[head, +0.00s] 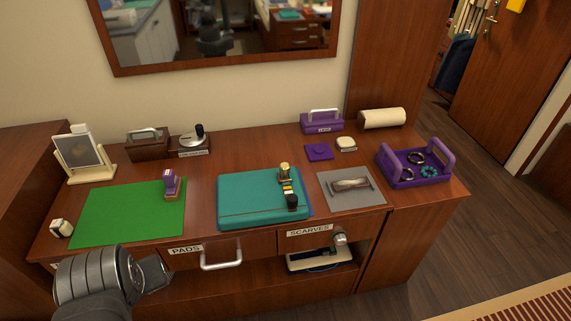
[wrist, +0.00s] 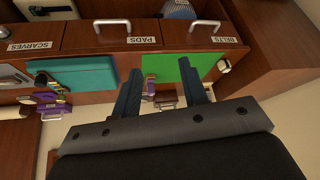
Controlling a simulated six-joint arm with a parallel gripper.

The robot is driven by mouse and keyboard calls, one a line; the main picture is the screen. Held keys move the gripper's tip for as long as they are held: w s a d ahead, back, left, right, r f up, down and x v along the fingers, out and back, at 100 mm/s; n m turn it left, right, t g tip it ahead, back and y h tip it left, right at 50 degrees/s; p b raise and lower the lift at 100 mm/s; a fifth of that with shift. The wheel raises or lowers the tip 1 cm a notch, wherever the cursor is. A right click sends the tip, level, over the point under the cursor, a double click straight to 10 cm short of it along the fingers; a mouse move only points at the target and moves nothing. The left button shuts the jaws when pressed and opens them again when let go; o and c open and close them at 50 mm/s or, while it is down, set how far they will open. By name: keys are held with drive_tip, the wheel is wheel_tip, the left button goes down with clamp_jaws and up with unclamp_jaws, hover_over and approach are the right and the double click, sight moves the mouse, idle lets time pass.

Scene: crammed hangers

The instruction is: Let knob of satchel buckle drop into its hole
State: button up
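The teal satchel (head: 250,204) lies flat on the desk, right of the green mat; it also shows left of my fingers in the wrist view (wrist: 90,72). A gold-coloured knob-like piece (head: 285,171) stands at its upper right. A black knob (head: 292,201) stands nearer its front right, with a short light and yellow strip between them. Which piece is the buckle's knob, and where its hole is, I cannot tell. My gripper (head: 155,273) is low at the left, in front of the desk and away from the satchel. Its fingers (wrist: 162,90) are apart and empty.
The green mat (head: 120,216) holds a purple stamp-like piece (head: 172,184). A grey mat (head: 367,195) with a metal handle-like piece lies right of the satchel. A purple tray (head: 420,178) stands far right. The PADS drawer handle (head: 221,264) projects from the desk front.

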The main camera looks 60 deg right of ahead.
drive_tip(key=shift+m, duration=0.3)
drive_tip(key=w+d, duration=0.1)
drive_tip(key=w+d+r, duration=0.1)
drive_tip(key=d, duration=0.1)
drive_tip(key=w+d+r, duration=0.1)
drive_tip(key=shift+w+d+r, duration=0.1)
drive_tip(key=shift+w+d, duration=0.25)
drive_tip(key=shift+w, duration=0.05)
drive_tip(key=c, duration=0.7)
drive_tip(key=shift+t, duration=0.4)
drive_tip(key=w+d, duration=0.1)
drive_tip(key=d, duration=0.1)
drive_tip(key=w+d+r, duration=0.1)
drive_tip(key=d, duration=0.1)
drive_tip(key=w+d, duration=0.1)
drive_tip(key=d, duration=0.1)
drive_tip(key=shift+r, duration=0.25)
clamp_jaws()
drive_tip(key=m+h, duration=0.4)
hover_over(286, 169)
wheel_tip(286, 169, down, 11)
wheel_tip(286, 169, down, 4)
drive_tip(key=shift+r, duration=0.25)
drive_tip(key=shift+f, duration=0.5)
